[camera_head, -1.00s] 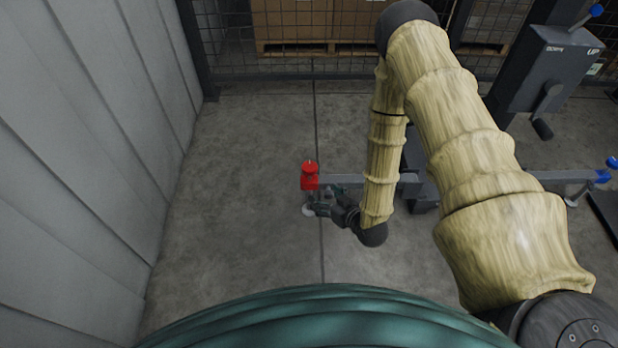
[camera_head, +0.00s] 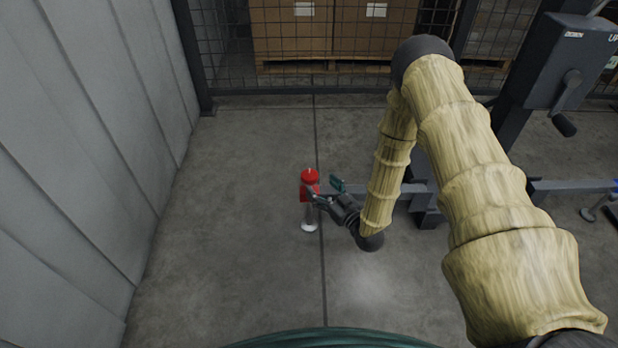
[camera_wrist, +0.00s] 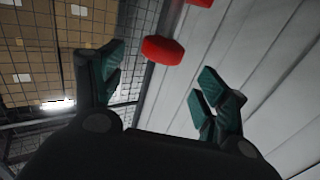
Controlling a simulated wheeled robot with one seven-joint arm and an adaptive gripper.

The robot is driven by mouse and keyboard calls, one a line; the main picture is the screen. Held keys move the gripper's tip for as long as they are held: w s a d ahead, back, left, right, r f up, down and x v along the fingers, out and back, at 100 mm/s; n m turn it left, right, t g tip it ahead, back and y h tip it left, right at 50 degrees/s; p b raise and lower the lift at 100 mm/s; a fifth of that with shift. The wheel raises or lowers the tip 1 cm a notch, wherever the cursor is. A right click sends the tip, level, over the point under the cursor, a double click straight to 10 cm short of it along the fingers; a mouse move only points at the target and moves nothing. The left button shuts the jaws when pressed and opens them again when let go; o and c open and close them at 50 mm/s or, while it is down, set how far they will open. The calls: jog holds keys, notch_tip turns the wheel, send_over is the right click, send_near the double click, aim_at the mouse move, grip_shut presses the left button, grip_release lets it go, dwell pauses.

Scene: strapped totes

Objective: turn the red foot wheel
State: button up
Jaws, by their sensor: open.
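The red foot wheel (camera_head: 310,177) sits on a red block at the left end of a grey leg, above a pale round foot (camera_head: 308,226) on the floor. My gripper (camera_head: 326,192) is open just right of and in front of it in the head view. One finger overlaps the red part there; I cannot tell whether it touches. In the wrist view a red faceted piece (camera_wrist: 162,50) shows beyond the gap between the open green-padded fingers (camera_wrist: 158,84). Another red part is cut off at the top edge.
A grey leg beam (camera_head: 415,189) runs right to a dark post with a crank box (camera_head: 575,60). A pale panelled wall (camera_head: 75,150) stands at left. A mesh fence with boxes (camera_head: 292,40) behind it closes the back. The floor at front left is clear.

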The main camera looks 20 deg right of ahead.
aim_at(314, 179)
jog(key=b+x, duration=0.2)
jog(key=x, duration=0.5)
jog(key=shift+w, duration=0.1)
jog(key=shift+c, duration=0.5)
jog(key=shift+a, duration=0.1)
jog(key=c, duration=0.9)
